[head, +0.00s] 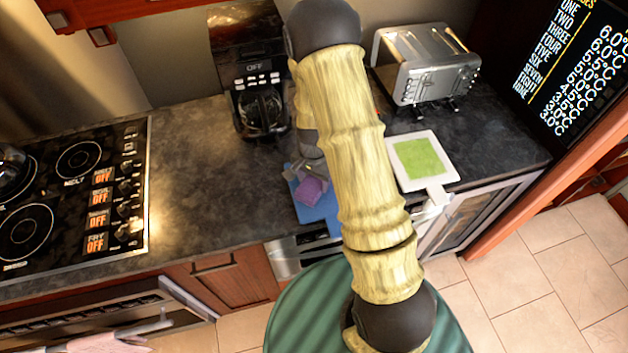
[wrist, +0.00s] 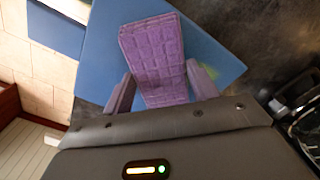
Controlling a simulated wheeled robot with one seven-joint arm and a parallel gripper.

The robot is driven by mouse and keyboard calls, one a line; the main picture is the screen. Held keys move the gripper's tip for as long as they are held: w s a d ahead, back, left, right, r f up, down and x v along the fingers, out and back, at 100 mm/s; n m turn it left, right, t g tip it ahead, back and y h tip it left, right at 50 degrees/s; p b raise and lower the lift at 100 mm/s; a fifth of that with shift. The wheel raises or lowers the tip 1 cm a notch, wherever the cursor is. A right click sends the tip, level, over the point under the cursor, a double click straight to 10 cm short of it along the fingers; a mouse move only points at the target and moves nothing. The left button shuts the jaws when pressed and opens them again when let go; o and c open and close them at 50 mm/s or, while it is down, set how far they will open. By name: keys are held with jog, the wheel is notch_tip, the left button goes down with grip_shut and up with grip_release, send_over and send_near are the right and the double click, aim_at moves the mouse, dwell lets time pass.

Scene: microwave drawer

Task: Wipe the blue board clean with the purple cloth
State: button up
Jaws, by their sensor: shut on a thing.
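The blue board (head: 322,206) lies on the dark counter near its front edge, partly hidden by my arm in the head view. It fills much of the upper wrist view (wrist: 100,60). The purple cloth (head: 309,191) is a thick, grid-patterned block over the board. In the wrist view the cloth (wrist: 152,50) sits between the two fingers of my gripper (wrist: 163,84), which is shut on it. My gripper (head: 308,174) is over the board's left part in the head view. Whether the cloth touches the board, and any marks under it, I cannot tell.
A white board with a green square (head: 421,160) lies right of my arm. A toaster (head: 425,65) and a coffee maker (head: 260,95) stand behind. A stove (head: 75,190) is at left. The counter between stove and board is clear.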

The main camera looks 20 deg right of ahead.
jog(key=shift+w, duration=0.85)
jog(key=shift+w, duration=0.1)
jog(key=shift+w+p, duration=0.35)
jog(key=shift+w, duration=0.6)
jog(key=shift+w, duration=1.1)
jog(key=shift+w, duration=1.15)
jog(key=shift+r, duration=0.15)
